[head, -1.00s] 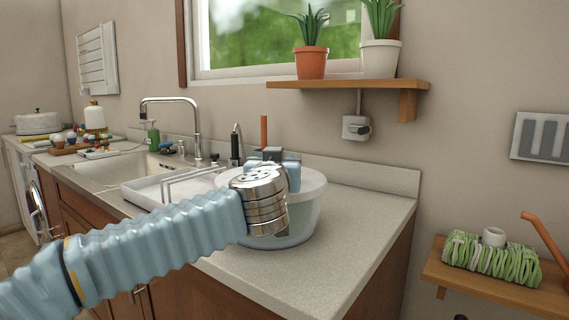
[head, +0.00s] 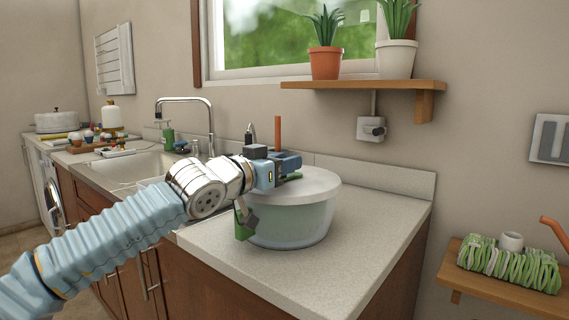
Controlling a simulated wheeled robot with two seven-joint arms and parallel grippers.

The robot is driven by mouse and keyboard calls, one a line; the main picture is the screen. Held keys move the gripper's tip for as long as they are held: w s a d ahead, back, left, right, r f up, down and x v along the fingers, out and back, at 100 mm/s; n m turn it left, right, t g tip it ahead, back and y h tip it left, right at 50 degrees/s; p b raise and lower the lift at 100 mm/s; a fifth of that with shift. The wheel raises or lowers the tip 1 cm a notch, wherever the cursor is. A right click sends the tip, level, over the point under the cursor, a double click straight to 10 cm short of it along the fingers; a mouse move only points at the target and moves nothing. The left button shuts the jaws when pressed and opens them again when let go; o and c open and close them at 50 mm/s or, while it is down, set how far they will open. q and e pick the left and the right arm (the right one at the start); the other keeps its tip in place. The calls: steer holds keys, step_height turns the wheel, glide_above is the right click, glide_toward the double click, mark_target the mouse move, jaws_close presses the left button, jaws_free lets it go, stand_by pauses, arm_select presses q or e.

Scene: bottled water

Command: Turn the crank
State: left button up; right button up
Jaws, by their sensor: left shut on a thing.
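A round, pale translucent bowl with a white lid (head: 315,215) stands on the counter near its right end. An upright orange-brown rod, which looks like the crank handle (head: 278,133), rises behind my left gripper; its lower end is hidden. My left gripper (head: 264,200) is at the bowl's left edge. One green-padded finger hangs down outside the bowl wall, and the other lies over the lid. It is shut on the bowl's rim, though the contact itself is partly hidden. My right gripper is not in view.
The counter (head: 370,215) is clear right of the bowl. A sink with a tap (head: 210,125) lies to the left. A shelf with two potted plants (head: 360,85) hangs above. A lower shelf (head: 500,280) holds a green-white bundle at right.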

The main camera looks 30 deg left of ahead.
arm_select(q)
steer(key=shift+f, duration=0.1)
steer(key=o, duration=1)
steer(key=shift+w, duration=0.1)
steer(key=shift+c, duration=0.2)
steer(key=s+a, duration=0.1)
steer(key=s, duration=1.2)
steer(key=shift+s+a, duration=0.3)
steer(key=shift+s, duration=0.1)
